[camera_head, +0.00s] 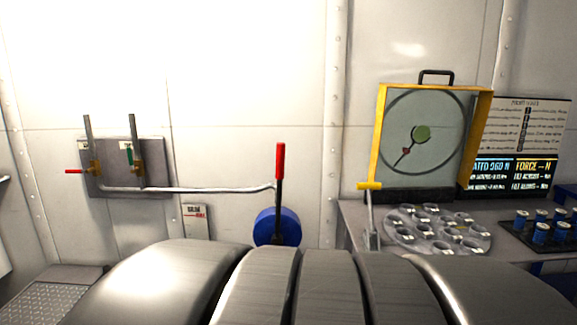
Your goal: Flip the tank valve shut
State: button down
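A grey wall panel (154,190) at the left carries two brass valves on upright pipes. The left valve has a red handle (75,171) pointing level to the left, across its pipe. The right valve has a green handle (129,154) standing upright, roughly along its pipe. No readable label shows which one is the tank valve. A thin pale pipe (215,190) runs right from the panel towards a blue round body (277,227), where a dark lever with a red grip (280,160) stands upright. My gripper is not in view.
A yellow-framed dial gauge (377,140) stands on the grey bench (350,212) at the right. Before it are a yellow-topped lever (369,186) and a round tray of cups (398,231). Blue-capped items (540,232) and a screen (513,175) are farther right. My grey metal body fills the bottom.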

aim_at(131, 159)
jog(key=u, duration=1.3)
